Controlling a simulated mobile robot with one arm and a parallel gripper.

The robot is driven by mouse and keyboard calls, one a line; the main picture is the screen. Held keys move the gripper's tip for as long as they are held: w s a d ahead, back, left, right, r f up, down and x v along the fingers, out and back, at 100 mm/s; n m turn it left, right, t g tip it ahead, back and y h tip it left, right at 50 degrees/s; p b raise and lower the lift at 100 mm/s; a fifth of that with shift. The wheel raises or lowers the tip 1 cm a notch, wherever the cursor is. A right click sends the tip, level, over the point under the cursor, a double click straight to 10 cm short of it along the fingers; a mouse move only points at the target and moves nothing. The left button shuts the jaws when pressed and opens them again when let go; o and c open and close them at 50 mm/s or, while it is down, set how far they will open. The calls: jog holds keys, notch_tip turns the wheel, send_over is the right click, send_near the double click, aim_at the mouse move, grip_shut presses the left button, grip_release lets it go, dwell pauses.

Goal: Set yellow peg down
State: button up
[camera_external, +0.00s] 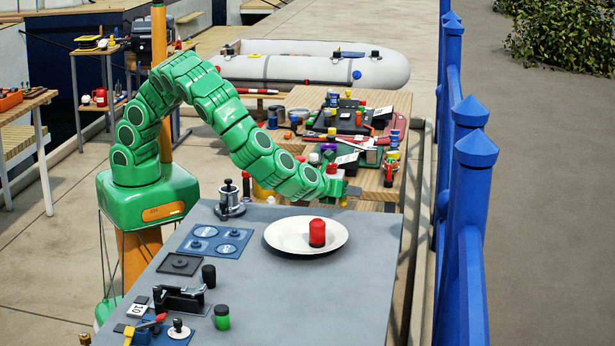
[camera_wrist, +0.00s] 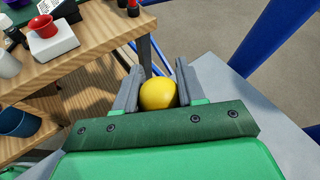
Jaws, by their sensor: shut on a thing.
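The yellow peg (camera_wrist: 158,94) shows as a rounded yellow top between the two grey fingers of my gripper (camera_wrist: 158,85) in the wrist view. The gripper is shut on it. In the external view my gripper (camera_external: 346,189) is above the far right part of the grey table (camera_external: 300,290), just behind a white plate (camera_external: 280,241). I cannot make out the yellow peg in that view. A red peg-like piece (camera_external: 317,233) stands upright on the plate.
A cluttered wooden table (camera_external: 385,180) stands behind; a blue railing (camera_external: 466,200) runs at right.

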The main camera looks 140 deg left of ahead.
aim_at(341, 200)
jog(key=shift+w+a+f, duration=0.1)
jog(key=shift+w+f, duration=0.05)
jog(key=shift+f, duration=1.5)
jog(key=o, duration=1)
jog(key=shift+f, duration=0.1)
jog(key=shift+o, duration=0.2)
jog(key=shift+d+r, duration=0.2)
jog(key=shift+d, duration=0.05)
jog(key=v, duration=1.1)
jog(key=shift+d+r, duration=0.1)
jog(key=shift+d, duration=0.15)
jog(key=shift+r, duration=0.1)
